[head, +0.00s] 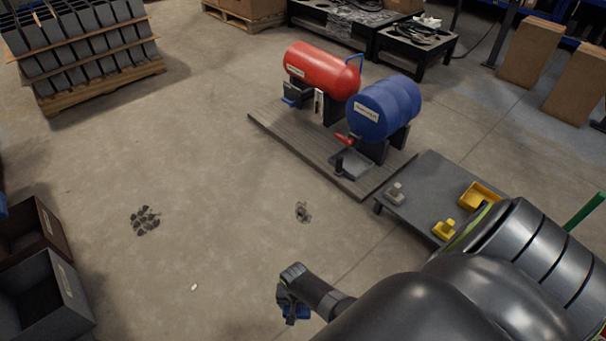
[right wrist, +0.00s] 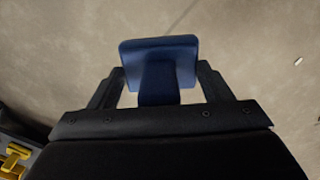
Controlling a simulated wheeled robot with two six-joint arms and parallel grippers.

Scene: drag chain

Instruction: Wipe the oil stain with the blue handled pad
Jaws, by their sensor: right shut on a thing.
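My right gripper (head: 290,298) is low over the concrete floor at the bottom middle of the head view. It is shut on the blue handled pad (head: 297,314), which shows only in part below the fingers. In the right wrist view the gripper (right wrist: 160,88) has the pad's handle between its fingers, and the blue pad (right wrist: 158,50) extends beyond them. A dark, clumped patch (head: 145,220) on the floor at the left looks like the oil stain, apart from the pad. My left gripper is not in view.
Two open bins (head: 62,290) stand at the left edge. A small grey part (head: 303,211) and a white bit (head: 194,287) lie on the floor. A red drum (head: 320,70) and a blue drum (head: 385,107) rest on a platform. A low dark table (head: 430,180) stands right. Floor around the patch is mostly clear.

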